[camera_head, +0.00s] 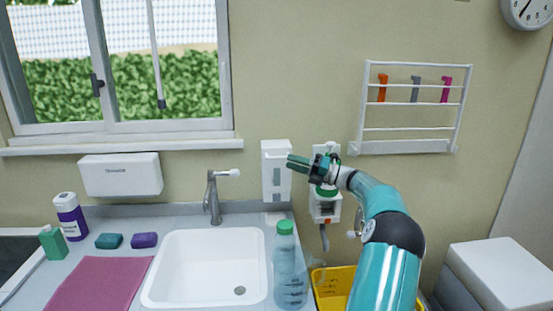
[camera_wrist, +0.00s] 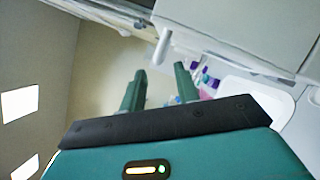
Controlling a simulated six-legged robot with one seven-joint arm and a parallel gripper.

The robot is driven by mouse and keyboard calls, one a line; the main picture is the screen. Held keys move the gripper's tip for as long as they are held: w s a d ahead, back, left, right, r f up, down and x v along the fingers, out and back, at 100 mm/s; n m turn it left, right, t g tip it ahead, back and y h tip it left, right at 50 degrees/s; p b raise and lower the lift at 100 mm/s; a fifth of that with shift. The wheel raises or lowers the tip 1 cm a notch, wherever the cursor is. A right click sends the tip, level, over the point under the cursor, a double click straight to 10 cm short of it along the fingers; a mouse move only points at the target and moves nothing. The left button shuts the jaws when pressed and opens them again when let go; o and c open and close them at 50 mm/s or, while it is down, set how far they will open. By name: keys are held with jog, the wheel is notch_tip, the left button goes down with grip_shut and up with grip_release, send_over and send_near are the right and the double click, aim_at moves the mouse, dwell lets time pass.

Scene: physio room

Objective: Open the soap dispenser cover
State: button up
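A white wall-mounted box, which looks like the soap dispenser (camera_head: 270,182), hangs right of the tap. It has a dark slot in its front, and its cover looks shut. My gripper (camera_head: 291,163) reaches in from the right, its green fingertips overlapping the dispenser's right edge in the head view. I cannot tell whether they touch it. In the wrist view my gripper (camera_wrist: 158,84) has its two green fingers apart with nothing between them. A large white surface fills the upper right there; I cannot tell if it is the dispenser.
A white sink (camera_head: 205,265) with a tap (camera_head: 213,198) lies below left. A clear bottle with a green cap (camera_head: 289,270) stands on the counter under the dispenser. A white wall unit (camera_head: 325,207) is partly behind my arm. A yellow bin (camera_head: 332,288) is below.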

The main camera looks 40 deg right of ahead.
aim_at(277, 157)
jog(key=x, duration=0.6)
jog(key=shift+w+a+r, duration=0.1)
grip_shut()
